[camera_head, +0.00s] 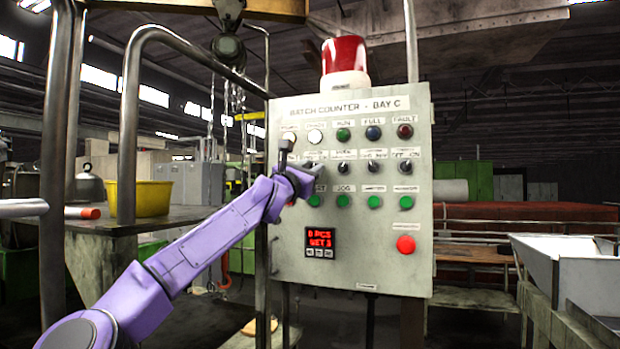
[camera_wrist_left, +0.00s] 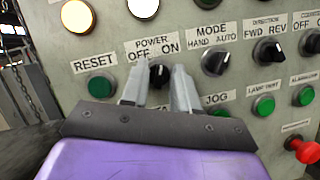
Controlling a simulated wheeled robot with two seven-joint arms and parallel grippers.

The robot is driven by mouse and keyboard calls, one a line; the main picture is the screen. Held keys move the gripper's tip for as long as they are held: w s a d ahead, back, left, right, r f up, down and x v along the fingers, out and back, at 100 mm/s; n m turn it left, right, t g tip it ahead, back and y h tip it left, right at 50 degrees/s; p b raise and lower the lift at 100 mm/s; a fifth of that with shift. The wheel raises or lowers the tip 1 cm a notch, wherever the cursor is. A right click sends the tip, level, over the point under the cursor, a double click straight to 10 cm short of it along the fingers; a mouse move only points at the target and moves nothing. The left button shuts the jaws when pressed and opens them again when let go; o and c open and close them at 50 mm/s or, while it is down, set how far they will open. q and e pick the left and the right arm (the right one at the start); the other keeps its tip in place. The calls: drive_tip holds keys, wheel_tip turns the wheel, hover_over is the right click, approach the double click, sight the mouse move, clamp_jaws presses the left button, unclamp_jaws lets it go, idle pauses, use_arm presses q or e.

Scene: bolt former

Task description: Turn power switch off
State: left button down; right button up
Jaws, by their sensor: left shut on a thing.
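The power switch is a black rotary knob (camera_wrist_left: 158,75) below the label POWER OFF ON on the grey control panel (camera_head: 385,265). In the left wrist view, my left gripper (camera_wrist_left: 159,78) has one finger on each side of the knob and is shut on it. The knob's pointer direction is hard to tell between the fingers. In the head view, my left gripper (camera_head: 309,176) is at the panel's upper left and hides the power switch. My right gripper is in neither view.
The mode knob (camera_wrist_left: 215,61) is close on the right. A green reset button (camera_wrist_left: 101,86) is on the left. An amber lamp (camera_wrist_left: 78,16) and a white lamp (camera_wrist_left: 143,6) glow above. A red button (camera_head: 405,244) and lit red display (camera_head: 320,242) are lower on the panel.

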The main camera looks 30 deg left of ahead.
use_arm(q)
drive_tip(key=shift+d+n+g+y+b, duration=0.1)
drive_tip(key=shift+n+g+y+b, duration=0.25)
drive_tip(key=shift+n+y+b, duration=1.4)
drive_tip(key=shift+n+g+y+p, duration=0.1)
drive_tip(key=shift+n+g+y, duration=0.45)
drive_tip(key=shift+n, duration=2.65)
drive_tip(key=shift+d+n+g+y+b, duration=0.15)
drive_tip(key=shift+n+y+b, duration=0.95)
drive_tip(key=shift+n, duration=1.35)
drive_tip(key=shift+a+n+g+y+p, duration=0.1)
drive_tip(key=shift+n+g+y+p, duration=0.2)
drive_tip(key=shift+y, duration=0.1)
drive_tip(key=c, duration=0.9)
unclamp_jaws()
drive_tip(key=shift+o, duration=0.2)
